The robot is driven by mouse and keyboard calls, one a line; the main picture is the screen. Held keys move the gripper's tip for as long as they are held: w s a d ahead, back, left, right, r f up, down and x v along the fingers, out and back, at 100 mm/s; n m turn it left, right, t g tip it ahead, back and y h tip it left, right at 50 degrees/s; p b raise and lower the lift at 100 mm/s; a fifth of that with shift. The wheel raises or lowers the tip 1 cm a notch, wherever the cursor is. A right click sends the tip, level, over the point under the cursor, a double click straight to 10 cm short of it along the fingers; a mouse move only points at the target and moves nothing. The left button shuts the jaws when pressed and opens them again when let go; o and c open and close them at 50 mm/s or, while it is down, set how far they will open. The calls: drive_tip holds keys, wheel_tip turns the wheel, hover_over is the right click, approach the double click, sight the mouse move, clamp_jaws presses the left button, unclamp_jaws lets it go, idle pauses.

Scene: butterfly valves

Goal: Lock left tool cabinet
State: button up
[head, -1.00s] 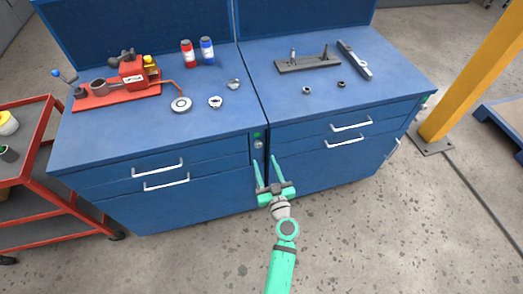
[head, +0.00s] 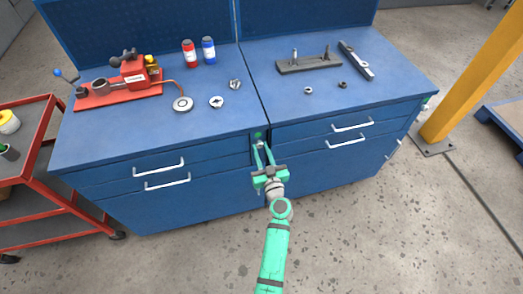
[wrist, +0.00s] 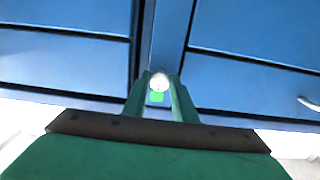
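The left tool cabinet (head: 205,200) is blue, with a drawer front and a lower front, both with pale handles. Its round silver lock (head: 260,144) sits at the upper right of its front, with a small green mark (head: 257,134) above it. My gripper (head: 262,147) reaches up to the lock with its two green fingers drawn close together on either side of it. In the wrist view the silver lock (wrist: 159,81) shows between the fingertips, with the green mark (wrist: 156,97) beside it. The fingers appear shut on the lock; the exact contact is too small to see.
A second blue cabinet (head: 335,168) adjoins on the right. A red press (head: 130,75), bottles and small parts stand on the tops. A red cart (head: 38,180) is at the left and a yellow post (head: 470,80) at the right. The floor in front is clear.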

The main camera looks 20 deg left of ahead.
drive_tip(key=shift+d, duration=0.15)
drive_tip(key=shift+c, duration=0.4)
drive_tip(key=shift+m, duration=0.3)
drive_tip(key=m, duration=0.2)
drive_tip(key=shift+m, duration=0.4)
drive_tip(key=m, duration=0.5)
drive_tip(key=shift+s, duration=0.1)
drive_tip(key=m, duration=0.4)
drive_tip(key=shift+m, duration=0.4)
drive_tip(key=m, duration=0.4)
drive_tip(key=shift+m, duration=0.3)
drive_tip(key=o, duration=1)
drive_tip(key=shift+a, duration=0.2)
drive_tip(key=shift+o, duration=0.2)
drive_tip(key=shift+r, duration=0.1)
